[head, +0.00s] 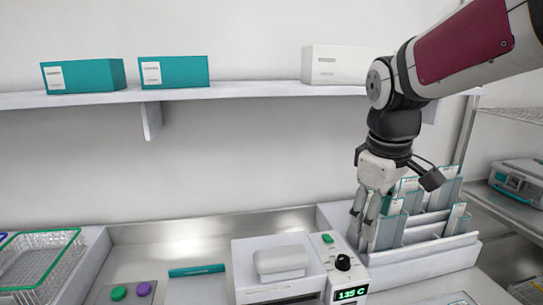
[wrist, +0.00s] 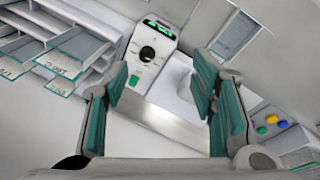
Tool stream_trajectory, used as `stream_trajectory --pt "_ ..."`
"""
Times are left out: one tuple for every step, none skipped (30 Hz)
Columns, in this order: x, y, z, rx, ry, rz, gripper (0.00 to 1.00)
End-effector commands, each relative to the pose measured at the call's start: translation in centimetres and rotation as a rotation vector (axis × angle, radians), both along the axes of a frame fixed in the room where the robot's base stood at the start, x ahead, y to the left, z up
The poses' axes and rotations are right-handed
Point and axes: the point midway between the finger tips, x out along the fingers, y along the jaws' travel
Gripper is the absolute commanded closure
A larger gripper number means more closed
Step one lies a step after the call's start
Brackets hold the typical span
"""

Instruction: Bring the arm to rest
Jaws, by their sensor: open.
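My gripper (head: 362,228) points down at the right of the head view, in front of the left end of a white pouch rack (head: 435,252). Its fingers overlap a pouch in the picture, and whether they touch it is unclear. In the wrist view my gripper (wrist: 162,88) has its two teal-padded fingers spread wide, with nothing between them. Below and beyond them lie a pale surface and a white device (wrist: 152,52) with a black knob and green display. My arm reaches in from the upper right.
The device (head: 345,280) reads 135 C and stands left of the rack. Teal pouches (head: 455,220) fill the rack. A wall shelf (head: 220,96) holds boxes.

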Motion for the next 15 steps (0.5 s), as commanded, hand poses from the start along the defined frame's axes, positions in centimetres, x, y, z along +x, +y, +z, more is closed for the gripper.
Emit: stream_trajectory --pt "-1.6 0.0 0.7 0.007 -0.028 -0.042 0.48" --pt "-2.4 0.0 0.9 0.014 -0.044 -0.072 0.48" --pt "-3.4 -0.1 1.2 0.023 -0.065 -0.111 0.48" --pt "-4.3 -0.1 1.4 0.033 -0.080 -0.139 0.48" --pt "-5.1 -0.1 1.6 0.041 -0.095 -0.167 0.48" --pt "-6.2 -0.2 1.7 0.055 -0.114 -0.205 0.48" --pt "-7.0 -0.2 1.8 0.066 -0.129 -0.234 0.48" --pt "-7.8 -0.2 1.9 0.078 -0.144 -0.261 0.48" --pt "-8.8 -0.2 1.9 0.097 -0.164 -0.299 0.48" --pt "-9.7 -0.3 1.9 0.111 -0.178 -0.328 0.48" --pt "-10.4 -0.3 1.9 0.125 -0.191 -0.355 0.48" --pt "-11.5 -0.3 1.8 0.145 -0.210 -0.391 0.48" --pt "-12.2 -0.3 1.7 0.162 -0.223 -0.418 0.48" --pt "-12.9 -0.3 1.6 0.178 -0.235 -0.443 0.48" --pt "-13.7 -0.3 1.4 0.200 -0.250 -0.474 0.48"
